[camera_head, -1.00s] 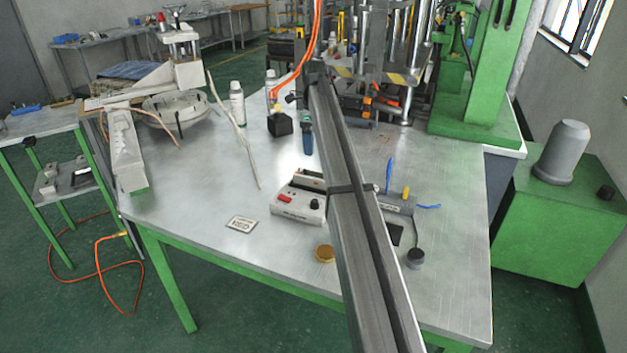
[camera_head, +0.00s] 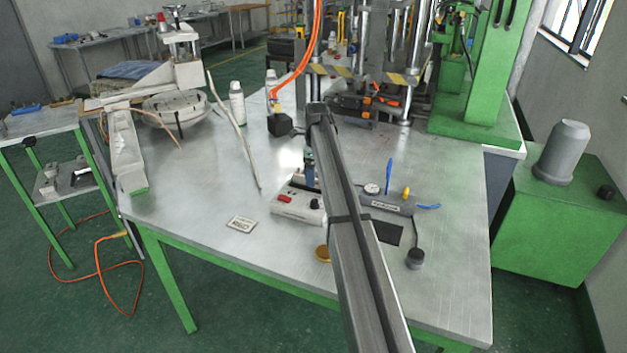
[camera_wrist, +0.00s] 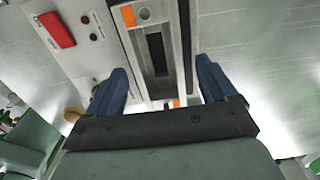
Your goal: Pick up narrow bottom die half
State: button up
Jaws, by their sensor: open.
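My gripper (camera_wrist: 161,78) is open, with its two blue fingers spread wide in the wrist view. Between and beyond the fingertips is a narrow grey metal piece (camera_wrist: 136,42) with a dark slot and orange marks. It may be the narrow bottom die half, but I cannot tell for sure. No contact with the fingers shows. In the head view my gripper (camera_head: 309,173) is just above the back of the white control box (camera_head: 290,208). My arm hides part of that box, and the die half cannot be made out there.
The box's red switch (camera_wrist: 57,30) shows left of the fingers. Right of my arm are a grey gauge block (camera_head: 388,204), a dark pad (camera_head: 388,233) and a dark knob (camera_head: 415,259). A black block (camera_head: 280,125) stands behind. The table's left front is mostly clear.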

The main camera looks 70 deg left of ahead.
jog(key=shift+f, duration=0.7)
jog(key=c, duration=1.4)
jog(key=shift+r, duration=0.15)
